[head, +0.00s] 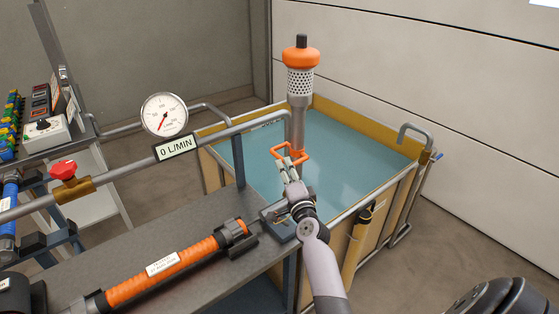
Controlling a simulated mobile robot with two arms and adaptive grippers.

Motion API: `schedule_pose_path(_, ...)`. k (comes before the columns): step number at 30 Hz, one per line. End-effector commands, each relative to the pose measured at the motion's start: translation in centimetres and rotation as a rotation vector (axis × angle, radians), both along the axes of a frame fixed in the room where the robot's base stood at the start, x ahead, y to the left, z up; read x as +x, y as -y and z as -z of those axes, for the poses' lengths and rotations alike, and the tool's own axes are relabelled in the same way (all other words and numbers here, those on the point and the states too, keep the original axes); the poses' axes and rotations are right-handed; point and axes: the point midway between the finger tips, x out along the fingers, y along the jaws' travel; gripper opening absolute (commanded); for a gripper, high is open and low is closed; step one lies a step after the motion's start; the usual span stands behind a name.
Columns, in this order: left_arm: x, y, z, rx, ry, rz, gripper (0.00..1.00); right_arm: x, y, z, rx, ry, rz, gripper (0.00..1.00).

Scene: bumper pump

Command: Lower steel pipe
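The steel pipe (298,118) stands upright over the blue water of the tank (409,166). At its top are a perforated metal strainer (299,83) and an orange collar with a black cap. An orange handle (304,154) sticks out from the pipe low down. My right gripper (291,161) is at this handle, and its fingers appear closed on the handle's near bar. The pipe's lower end is hidden behind the handle and gripper, so I cannot tell whether it touches the water. My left gripper is not in view.
A round gauge (164,114) and a "0 L/MIN" display (176,148) sit on the grey piping at left. A red-handled valve (64,171) is further left. An orange hose (163,267) lies on the grey bench (215,211). The water around the pipe is clear.

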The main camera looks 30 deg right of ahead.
Motion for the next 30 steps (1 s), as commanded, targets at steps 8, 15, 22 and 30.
schedule_pose_path(8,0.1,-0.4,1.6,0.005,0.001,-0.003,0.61,4.6,1.5,-0.2,0.0,0.001,0.0,0.32)
schedule_pose_path(15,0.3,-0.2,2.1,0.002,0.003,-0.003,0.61,6.1,2.0,-0.4,-0.001,0.0,0.0,0.32)
schedule_pose_path(22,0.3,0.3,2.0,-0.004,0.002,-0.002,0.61,6.3,2.0,-0.5,-0.002,-0.002,0.0,0.32)
schedule_pose_path(30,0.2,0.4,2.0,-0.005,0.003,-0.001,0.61,6.2,2.0,-0.5,-0.002,-0.002,0.0,0.18)
